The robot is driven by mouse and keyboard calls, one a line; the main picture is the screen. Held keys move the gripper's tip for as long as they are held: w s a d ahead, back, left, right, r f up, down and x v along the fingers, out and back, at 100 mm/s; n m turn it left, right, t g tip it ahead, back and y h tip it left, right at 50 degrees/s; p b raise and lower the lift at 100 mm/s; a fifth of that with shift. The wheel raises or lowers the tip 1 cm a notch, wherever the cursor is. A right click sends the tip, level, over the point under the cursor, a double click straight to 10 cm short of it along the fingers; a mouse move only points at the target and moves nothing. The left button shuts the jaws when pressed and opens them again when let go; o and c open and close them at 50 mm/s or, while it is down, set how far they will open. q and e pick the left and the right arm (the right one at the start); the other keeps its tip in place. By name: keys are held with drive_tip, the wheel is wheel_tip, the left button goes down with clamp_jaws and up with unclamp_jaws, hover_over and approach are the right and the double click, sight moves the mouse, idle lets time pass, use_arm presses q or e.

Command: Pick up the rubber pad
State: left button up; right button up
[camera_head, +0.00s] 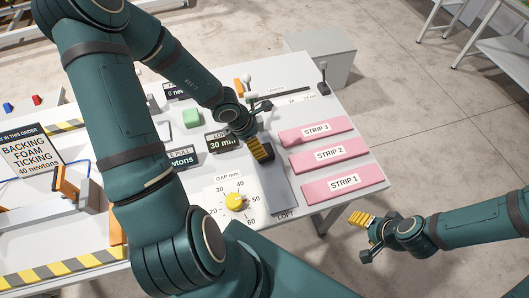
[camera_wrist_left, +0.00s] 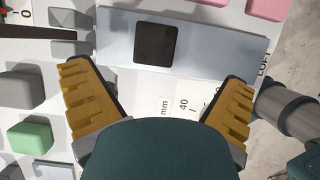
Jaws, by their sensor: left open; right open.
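The rubber pad appears to be the small black square (camera_wrist_left: 156,44) lying on a grey metal plate (camera_wrist_left: 210,48) in the left wrist view. My left gripper (camera_wrist_left: 158,76) is open and empty, its yellow fingers spread wide, with the pad just ahead of the fingertips and between their lines. In the head view the left gripper (camera_head: 261,150) is over the upper part of the plate (camera_head: 277,187) and partly hides the pad. My right gripper (camera_head: 361,219) is off the table's right side, open and empty.
Pink foam strips (camera_head: 330,155) lie right of the plate. A yellow dial (camera_head: 235,202) is in front, a green block (camera_head: 191,118) to the left. Small levers (camera_head: 323,78) stand at the back. A grey box (camera_head: 318,52) stands beyond the table.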

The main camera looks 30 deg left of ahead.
sight(267, 151)
use_arm(q)
drive_tip(key=shift+w+d+f, duration=0.1)
drive_tip(key=shift+w+f, duration=0.1)
drive_tip(key=shift+f, duration=0.35)
drive_tip(key=b+x, duration=0.3)
drive_tip(key=f+b, duration=0.1)
drive_tip(key=f, duration=0.1)
drive_tip(key=f+b, duration=0.2)
drive_tip(key=shift+w, duration=0.4)
drive_tip(key=shift+w+d+f+b, duration=0.15)
drive_tip(key=shift+w+f+b, duration=0.05)
drive_tip(key=shift+f+b, duration=0.35)
drive_tip(key=shift+r, duration=0.1)
drive_tip(key=c, duration=1.4)
